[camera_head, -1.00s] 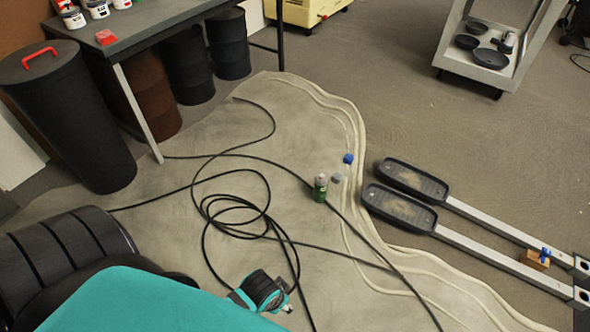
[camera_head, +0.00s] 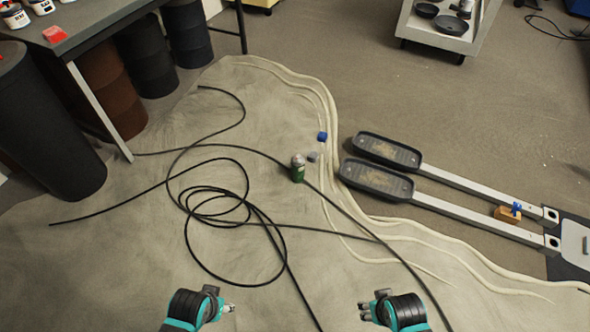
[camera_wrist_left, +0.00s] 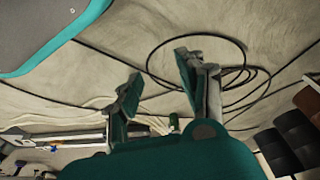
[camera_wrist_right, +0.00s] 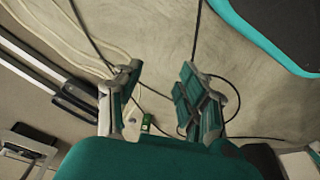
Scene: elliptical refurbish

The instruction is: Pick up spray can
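The green spray can (camera_head: 298,168) with a pale top stands upright on the drop cloth, in the middle of the head view. It also shows small in the right wrist view (camera_wrist_right: 147,122), beyond the fingers. My right gripper (camera_head: 362,308) is at the bottom of the head view, well short of the can; its fingers stand apart in its wrist view with nothing between them. My left gripper (camera_head: 230,308) is at the bottom, left of it, also well short of the can. Its fingers are apart and empty in the left wrist view (camera_wrist_left: 160,95).
A black cable (camera_head: 230,210) lies coiled on the cloth left of and around the can. A blue block (camera_head: 322,136) and a grey block (camera_head: 313,156) lie near it. Two long elliptical pedals (camera_head: 375,180) are to the right. Drums (camera_head: 110,95) and a table stand at left.

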